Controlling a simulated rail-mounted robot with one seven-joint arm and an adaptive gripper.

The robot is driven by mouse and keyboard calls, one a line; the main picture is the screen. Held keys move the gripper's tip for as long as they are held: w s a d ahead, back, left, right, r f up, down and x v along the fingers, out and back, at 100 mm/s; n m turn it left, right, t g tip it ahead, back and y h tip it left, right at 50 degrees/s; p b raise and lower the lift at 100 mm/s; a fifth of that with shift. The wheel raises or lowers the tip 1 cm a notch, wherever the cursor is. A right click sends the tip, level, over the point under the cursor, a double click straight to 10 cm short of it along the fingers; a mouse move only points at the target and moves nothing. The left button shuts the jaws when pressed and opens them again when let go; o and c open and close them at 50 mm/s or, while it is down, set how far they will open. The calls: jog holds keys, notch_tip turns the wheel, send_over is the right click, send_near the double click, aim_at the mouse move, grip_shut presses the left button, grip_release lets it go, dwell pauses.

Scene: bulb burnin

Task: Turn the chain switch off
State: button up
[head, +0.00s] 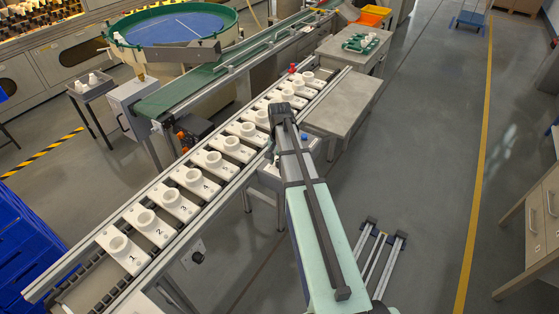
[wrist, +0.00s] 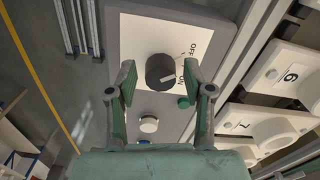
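The chain switch is a round black knob (wrist: 159,72) on a white plate (wrist: 140,35) of a grey control box (wrist: 222,20). OFF is printed at its upper right and ON at its right. A pale pointer mark shows on the knob, angled to the right, on the ON side. My gripper (wrist: 159,80) is open in the wrist view, with one finger on each side of the knob and visible gaps between. In the head view my gripper (head: 272,152) is over the box (head: 300,148) beside the rail, and my arm hides the knob.
Below the knob are a white button (wrist: 149,124), a green button (wrist: 183,102) and a blue button (wrist: 144,142). Along the box runs a rail line with numbered sockets (head: 170,196). A grey table (head: 345,103) stands behind.

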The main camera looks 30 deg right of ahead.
jog(key=shift+r, duration=0.1)
notch_tip(320, 180, up, 12)
dwell(0.8)
jog(key=s+a+f+n, duration=0.5)
jog(key=s+a+f, duration=0.3)
jog(key=a+f, duration=0.3)
jog(key=s+a+f+n, duration=0.4)
jog(key=s+a+f, duration=0.45)
jog(key=f, duration=0.45)
jog(key=s+f+g, duration=0.3)
jog(key=s+f, duration=0.6)
jog(key=s, duration=0.5)
jog(key=s+f+g, duration=0.3)
jog(key=s+f, duration=0.6)
jog(key=s, duration=0.6)
jog(key=shift+s+f+g, duration=0.2)
jog(key=shift+f+g, duration=0.2)
